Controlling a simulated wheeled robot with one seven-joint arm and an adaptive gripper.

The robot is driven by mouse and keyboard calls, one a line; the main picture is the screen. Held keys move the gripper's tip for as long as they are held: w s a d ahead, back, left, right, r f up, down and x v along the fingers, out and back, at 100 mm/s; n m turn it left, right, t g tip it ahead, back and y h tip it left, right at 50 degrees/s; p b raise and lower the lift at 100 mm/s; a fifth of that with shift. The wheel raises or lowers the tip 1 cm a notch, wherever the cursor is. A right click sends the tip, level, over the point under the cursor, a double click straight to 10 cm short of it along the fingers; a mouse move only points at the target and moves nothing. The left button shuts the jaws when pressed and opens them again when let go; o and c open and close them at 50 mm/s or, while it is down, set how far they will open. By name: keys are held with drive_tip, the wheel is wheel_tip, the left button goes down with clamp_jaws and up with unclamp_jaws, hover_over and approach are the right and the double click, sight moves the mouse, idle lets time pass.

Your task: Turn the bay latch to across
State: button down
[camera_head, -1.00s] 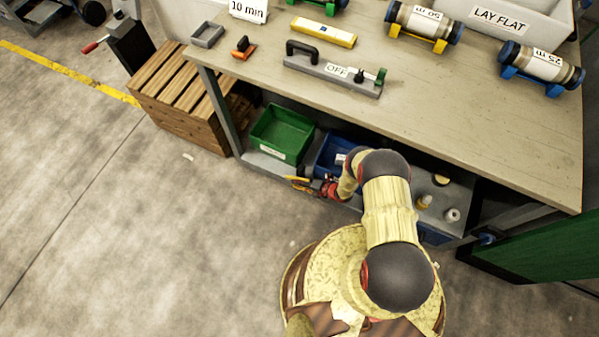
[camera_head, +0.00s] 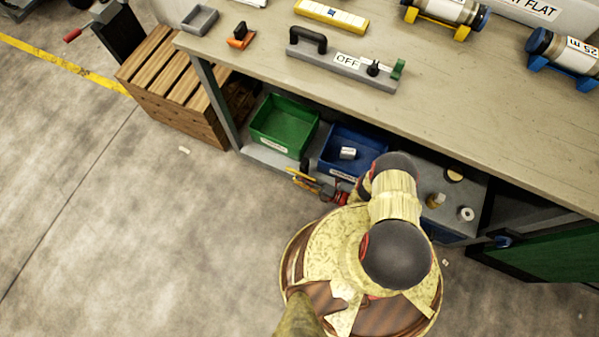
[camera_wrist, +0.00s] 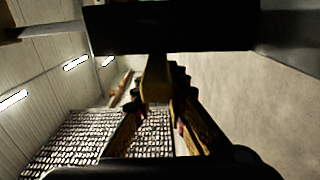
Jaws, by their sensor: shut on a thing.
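My gripper (camera_head: 302,178) is low at the front of the bench's lower shelf, left of my arm and in front of the green bin. It is small and partly hidden in the head view. In the wrist view my gripper's fingers (camera_wrist: 156,85) converge and are shut at a dark bar (camera_wrist: 170,28) that crosses the top of the picture. I cannot tell whether that bar is the bay latch. No part is clearly recognisable as the bay latch in the head view, so its angle cannot be read.
A green bin (camera_head: 284,124) and a blue bin (camera_head: 352,146) stand on the lower shelf. The bench (camera_head: 480,120) overhangs them and carries a grey OFF fixture (camera_head: 340,66). A wooden crate (camera_head: 178,85) stands left. Floor (camera_head: 130,230) is clear at the front left.

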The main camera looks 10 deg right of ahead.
drive_tip(key=shift+r, duration=0.15)
drive_tip(key=c, duration=1.8)
unclamp_jaws()
drive_tip(key=shift+c, duration=0.2)
